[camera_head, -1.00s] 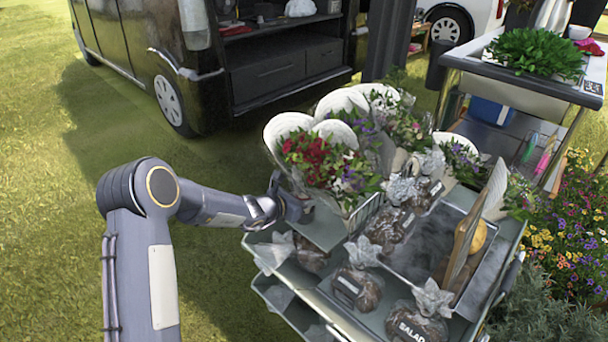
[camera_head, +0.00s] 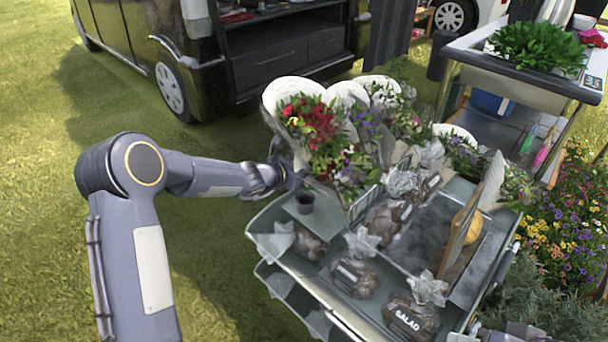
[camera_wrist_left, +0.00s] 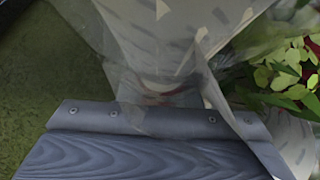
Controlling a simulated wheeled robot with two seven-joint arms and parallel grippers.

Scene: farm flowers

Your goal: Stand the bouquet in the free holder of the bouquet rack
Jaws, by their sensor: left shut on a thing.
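My left gripper (camera_head: 287,172) is shut on a bouquet with red and purple flowers (camera_head: 318,128) in white wrapping, at the left end of the cart. In the left wrist view the pale wrapping (camera_wrist_left: 185,45) narrows to the gathered stem part close to the gripper. The bouquet is roughly upright, with its lower end hidden behind the gripper and neighbouring things. A dark round holder (camera_head: 305,201) on the cart's left corner shows empty, below and slightly right of my gripper. Other wrapped bouquets (camera_head: 405,122) stand behind. My right gripper is not in view.
The grey cart (camera_head: 268,221) carries bagged brown goods (camera_head: 356,277), a wire basket (camera_head: 364,205) and an upright wooden board (camera_head: 462,228). A black van (camera_head: 290,75) stands behind, a side table (camera_head: 520,75) at back right. Grass at left is open.

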